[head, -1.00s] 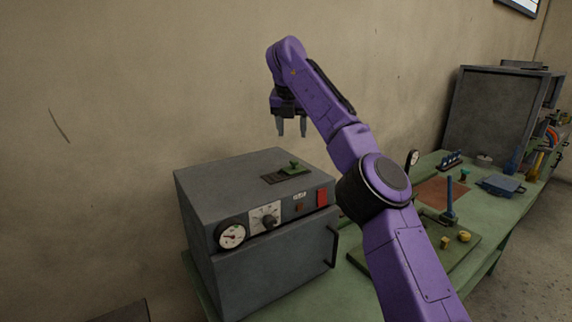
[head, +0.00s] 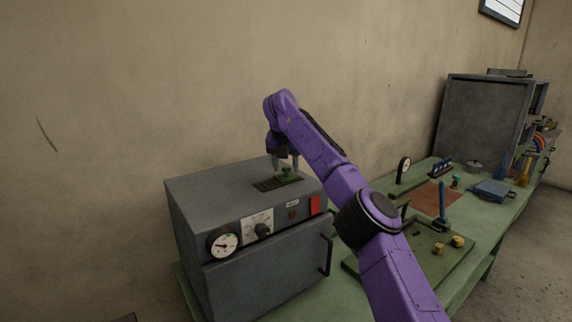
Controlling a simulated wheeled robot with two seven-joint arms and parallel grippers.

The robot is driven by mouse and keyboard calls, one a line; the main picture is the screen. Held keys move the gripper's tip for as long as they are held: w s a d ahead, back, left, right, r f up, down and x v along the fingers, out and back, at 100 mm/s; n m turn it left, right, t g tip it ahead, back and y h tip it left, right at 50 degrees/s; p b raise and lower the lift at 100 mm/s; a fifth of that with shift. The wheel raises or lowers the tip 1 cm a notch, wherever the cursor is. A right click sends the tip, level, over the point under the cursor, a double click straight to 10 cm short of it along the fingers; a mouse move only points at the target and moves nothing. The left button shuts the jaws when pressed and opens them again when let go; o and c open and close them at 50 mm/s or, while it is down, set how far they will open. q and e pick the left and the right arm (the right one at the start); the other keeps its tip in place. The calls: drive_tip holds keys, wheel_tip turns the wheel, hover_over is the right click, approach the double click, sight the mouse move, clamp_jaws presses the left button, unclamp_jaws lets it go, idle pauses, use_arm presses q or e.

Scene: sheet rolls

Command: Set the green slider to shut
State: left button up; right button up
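The green slider (head: 288,175) sits on top of the grey cabinet (head: 215,188), in a dark slotted plate (head: 266,185). Its knob stands toward the right part of the plate. My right gripper (head: 285,167) points straight down at the slider. Its two fingers are apart, one on each side of the knob as seen from here. I cannot tell whether either finger touches it. My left gripper is not in view.
The cabinet front has a gauge (head: 223,242), a dial (head: 262,231), a red switch (head: 315,204) and a door handle (head: 327,256). The green bench (head: 412,198) to the right holds tools and a blue box (head: 492,190). A wall stands behind.

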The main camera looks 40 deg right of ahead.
clamp_jaws()
drive_tip(key=shift+a+f, duration=0.1)
drive_tip(key=shift+a, duration=0.15)
drive_tip(key=a+b, duration=0.1)
drive_tip(key=a, duration=0.3)
drive_tip(key=a+b, duration=0.1)
drive_tip(key=a, duration=0.1)
drive_tip(key=shift+w+a+b, duration=0.2)
drive_tip(key=shift+w+b, duration=0.1)
drive_tip(key=shift+w, duration=0.1)
drive_tip(key=shift+d, duration=0.1)
drive_tip(key=shift+o, duration=1.3)
unclamp_jaws()
drive_tip(key=shift+a, duration=0.2)
drive_tip(key=shift+r, duration=0.25)
drive_tip(key=p+v, duration=0.1)
drive_tip(key=v, duration=0.9)
drive_tip(key=shift+p, duration=0.3)
